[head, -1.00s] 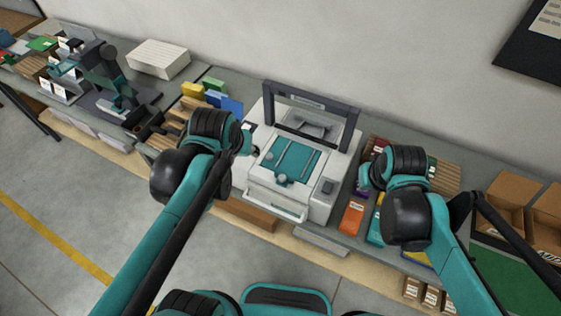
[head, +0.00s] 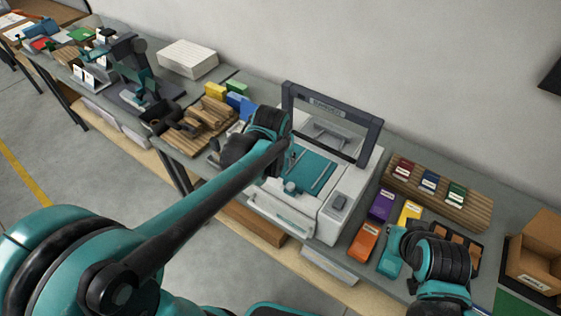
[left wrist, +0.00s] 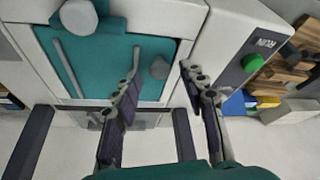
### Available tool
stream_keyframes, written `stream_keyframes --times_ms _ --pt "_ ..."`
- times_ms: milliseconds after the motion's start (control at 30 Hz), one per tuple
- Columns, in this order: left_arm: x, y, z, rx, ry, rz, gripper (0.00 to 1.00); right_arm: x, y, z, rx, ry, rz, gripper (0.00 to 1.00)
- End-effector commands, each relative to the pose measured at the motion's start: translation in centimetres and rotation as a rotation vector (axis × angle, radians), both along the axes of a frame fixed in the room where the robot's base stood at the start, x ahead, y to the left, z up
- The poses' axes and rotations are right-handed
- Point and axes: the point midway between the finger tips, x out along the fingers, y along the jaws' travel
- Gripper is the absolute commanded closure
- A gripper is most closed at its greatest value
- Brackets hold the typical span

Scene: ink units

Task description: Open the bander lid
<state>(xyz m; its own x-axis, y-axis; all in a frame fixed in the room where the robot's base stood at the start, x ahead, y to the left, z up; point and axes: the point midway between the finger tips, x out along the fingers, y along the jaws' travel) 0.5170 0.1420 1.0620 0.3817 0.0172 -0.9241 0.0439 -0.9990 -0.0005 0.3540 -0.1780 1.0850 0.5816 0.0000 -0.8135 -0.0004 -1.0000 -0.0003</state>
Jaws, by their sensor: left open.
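The bander (head: 318,222) is a white machine with a teal top panel (head: 318,175), slim rails and a round grey knob (head: 291,187). A dark grey rectangular frame (head: 372,137) stands upright at its back. My left gripper is over the bander's left side; its fingers are hidden in the head view.
A green button (left wrist: 253,62) marked RUN is on the bander's side. Orange (head: 363,243), purple (head: 381,204) and yellow (head: 410,212) boxes lie right of it. A wooden rack (head: 465,208) and cardboard box (head: 537,255) stand farther right. Wooden pieces (head: 200,125) lie left.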

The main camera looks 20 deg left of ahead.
Motion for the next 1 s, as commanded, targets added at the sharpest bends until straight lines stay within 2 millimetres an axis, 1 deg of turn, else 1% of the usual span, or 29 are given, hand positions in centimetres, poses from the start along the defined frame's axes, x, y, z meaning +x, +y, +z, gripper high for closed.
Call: stream_keyframes --times_ms 33,100,367,400,467,500,533,800,1000 --pt "0.2 0.0 -0.5 0.0 0.0 0.0 0.58 0.0 0.0 -0.2 0.0 0.0 0.0 1.0" --pt "0.3 0.0 -0.7 0.0 0.0 0.0 0.58 0.0 0.0 -0.3 0.0 0.0 0.0 1.0" --pt "0.3 0.0 -0.7 0.0 0.0 0.0 0.58 0.0 0.0 -0.2 0.0 0.0 0.0 1.0" --pt "0.3 0.0 -0.7 0.0 0.0 0.0 0.68 0.0 0.0 -0.2 0.0 0.001 0.0 1.0" --pt "0.3 0.0 -0.7 0.0 0.0 0.0 0.84 0.0 0.0 -0.2 0.0 0.001 0.0 1.0" --pt "0.3 0.0 -0.7 0.0 0.0 0.0 0.94 0.0 0.0 -0.2 0.0 0.001 0.0 1.0" --pt "0.3 0.0 -0.7 0.0 0.0 0.0 1.0 0.0 0.0 -0.2 0.0 0.001 0.0 1.0" --pt "0.3 0.0 -0.6 0.006 -0.003 0.0 1.0 0.0 0.0 -0.2 0.0 0.0 0.0 1.0" --pt "0.1 -0.4 0.3 0.06 -0.022 -0.003 1.0 0.0 0.0 0.4 0.0 0.0 0.0 1.0"
